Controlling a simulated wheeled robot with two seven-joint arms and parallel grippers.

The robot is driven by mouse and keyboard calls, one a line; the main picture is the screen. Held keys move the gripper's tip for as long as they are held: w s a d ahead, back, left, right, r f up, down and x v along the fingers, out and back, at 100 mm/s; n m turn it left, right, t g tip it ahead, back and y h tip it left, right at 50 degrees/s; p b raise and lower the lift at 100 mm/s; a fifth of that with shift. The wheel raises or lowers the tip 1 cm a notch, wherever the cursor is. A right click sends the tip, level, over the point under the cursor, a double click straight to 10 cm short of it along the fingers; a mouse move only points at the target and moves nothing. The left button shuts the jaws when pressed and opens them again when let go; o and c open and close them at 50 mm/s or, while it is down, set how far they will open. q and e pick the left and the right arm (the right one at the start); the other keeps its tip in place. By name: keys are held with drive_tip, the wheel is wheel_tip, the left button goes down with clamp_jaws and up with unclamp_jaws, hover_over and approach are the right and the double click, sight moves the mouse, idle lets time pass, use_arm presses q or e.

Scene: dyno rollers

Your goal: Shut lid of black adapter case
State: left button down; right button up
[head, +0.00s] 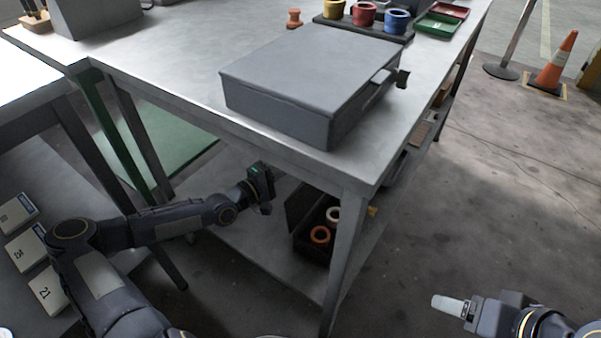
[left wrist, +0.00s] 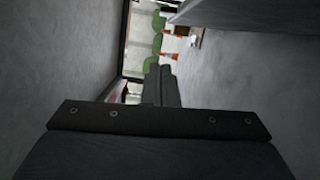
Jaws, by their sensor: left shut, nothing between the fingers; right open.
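The black adapter case (head: 309,247) is on the lower shelf under the workbench, behind the front table leg. Its dark lid (head: 298,207) stands raised at the left side, so the case is open. An orange ring (head: 320,234) and a pale ring (head: 333,214) show inside. My left gripper (head: 266,207) is left of the raised lid, apart from it, below the tabletop edge. It is shut and empty; its fingers (left wrist: 161,84) show together in the left wrist view. My right gripper (head: 447,304) is open and empty, over the floor at the lower right.
A large grey case (head: 290,75) lies closed on the workbench top (head: 190,75). The table leg (head: 344,255) partly covers the black case's right side. Coloured cups (head: 363,13) stand at the back. Several numbered boxes (head: 48,288) lie at left. The right floor is mostly free.

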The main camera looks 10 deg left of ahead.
sight(314, 185)
use_arm(q)
drive_tip(key=shift+s+d+r+p, duration=0.1)
drive_tip(key=shift+d+p, duration=0.05)
drive_tip(key=shift+d, duration=1)
drive_tip(key=shift+s+d+r+p, duration=0.1)
drive_tip(key=shift+d+p, duration=0.05)
drive_tip(key=shift+d, duration=1)
drive_tip(key=shift+d, duration=0.15)
